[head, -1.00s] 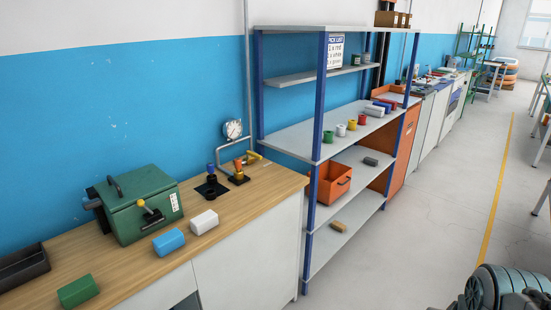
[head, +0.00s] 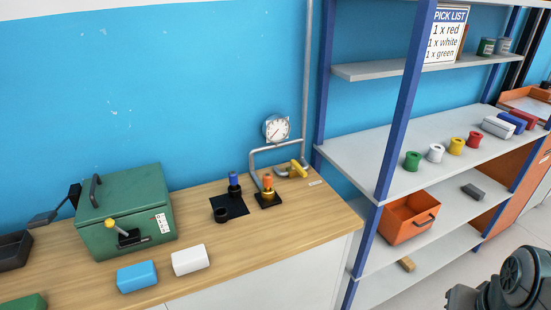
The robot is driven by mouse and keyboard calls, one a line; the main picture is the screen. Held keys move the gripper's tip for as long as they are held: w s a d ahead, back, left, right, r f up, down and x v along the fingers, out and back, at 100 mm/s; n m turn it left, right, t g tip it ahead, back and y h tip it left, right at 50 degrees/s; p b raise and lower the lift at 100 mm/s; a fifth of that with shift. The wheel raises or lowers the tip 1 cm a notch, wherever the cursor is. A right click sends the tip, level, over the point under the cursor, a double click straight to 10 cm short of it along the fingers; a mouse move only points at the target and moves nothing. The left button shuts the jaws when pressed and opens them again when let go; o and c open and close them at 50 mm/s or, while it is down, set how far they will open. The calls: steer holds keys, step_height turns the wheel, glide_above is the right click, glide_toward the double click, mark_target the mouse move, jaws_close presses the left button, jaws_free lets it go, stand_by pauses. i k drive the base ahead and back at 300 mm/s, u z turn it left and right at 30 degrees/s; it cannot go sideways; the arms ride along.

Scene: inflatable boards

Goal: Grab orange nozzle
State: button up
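The orange nozzle (head: 268,183) stands upright on a dark and brass-coloured base on the wooden workbench (head: 300,213), in front of the bent grey pipe. A blue-topped nozzle (head: 233,184) stands just left of it on a black square pad, with a short black cup (head: 221,215) in front. Part of my dark arm (head: 510,285) shows at the lower right, well right of the bench and apart from the nozzle. My gripper's fingers cannot be made out.
A green box with a yellow-knobbed lever (head: 125,215) sits left on the bench, with blue (head: 137,276) and white (head: 191,260) blocks in front. A pressure gauge (head: 276,129) and yellow valve handle (head: 299,168) are behind the nozzle. A blue-posted shelf (head: 399,110) stands right.

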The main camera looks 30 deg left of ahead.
mark_target(267, 177)
steer(key=u, duration=0.85)
steer(key=i, duration=1.05)
steer(key=u, duration=0.85)
